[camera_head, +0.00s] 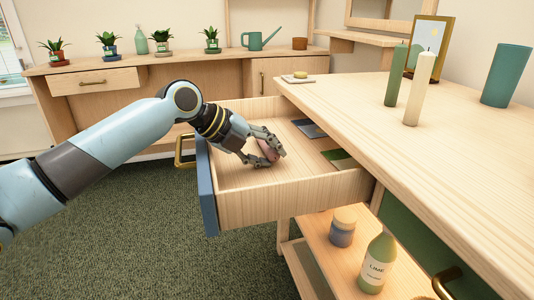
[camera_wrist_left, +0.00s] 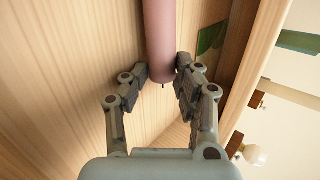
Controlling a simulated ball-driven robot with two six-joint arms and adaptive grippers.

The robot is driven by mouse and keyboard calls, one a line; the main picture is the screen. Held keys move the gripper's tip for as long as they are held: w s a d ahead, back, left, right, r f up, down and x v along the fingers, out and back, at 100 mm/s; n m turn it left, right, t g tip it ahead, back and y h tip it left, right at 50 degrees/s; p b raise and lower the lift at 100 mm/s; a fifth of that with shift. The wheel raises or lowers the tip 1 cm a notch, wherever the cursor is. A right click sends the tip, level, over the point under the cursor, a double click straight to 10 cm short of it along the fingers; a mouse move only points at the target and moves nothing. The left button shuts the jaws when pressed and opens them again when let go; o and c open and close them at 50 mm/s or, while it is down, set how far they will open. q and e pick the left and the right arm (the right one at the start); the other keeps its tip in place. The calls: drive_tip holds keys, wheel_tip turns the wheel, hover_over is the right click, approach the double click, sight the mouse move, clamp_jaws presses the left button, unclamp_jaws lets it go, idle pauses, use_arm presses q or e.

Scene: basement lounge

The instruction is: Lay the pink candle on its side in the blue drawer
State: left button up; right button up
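The pink candle (camera_head: 267,150) is inside the open blue drawer (camera_head: 208,190), between the fingers of my left gripper (camera_head: 272,152). The left wrist view shows the candle (camera_wrist_left: 159,40) lengthwise, its wick end close to my palm and its far end cut off by the top edge. The fingers of my left gripper (camera_wrist_left: 160,82) are close against both sides of it. The drawer has a blue front and pale wooden walls. I cannot tell whether the candle touches the drawer floor. My right gripper is not in view.
A dark flat item (camera_head: 309,128) and a green one (camera_head: 340,159) lie in the drawer's right part. On the counter (camera_head: 350,100) stand a green candle (camera_head: 397,74), a cream candle (camera_head: 419,90) and a teal cup (camera_head: 506,76). A bottle (camera_head: 377,264) and jar (camera_head: 342,228) are on the shelf below.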

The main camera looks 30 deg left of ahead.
use_arm(q)
drive_tip(key=v, duration=1)
drive_tip(key=shift+s+a, duration=0.25)
drive_tip(key=shift+a, duration=0.3)
drive_tip(key=shift+s+r, duration=0.4)
drive_tip(key=shift+r, duration=0.15)
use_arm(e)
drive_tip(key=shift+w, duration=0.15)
use_arm(q)
drive_tip(key=shift+r, duration=0.15)
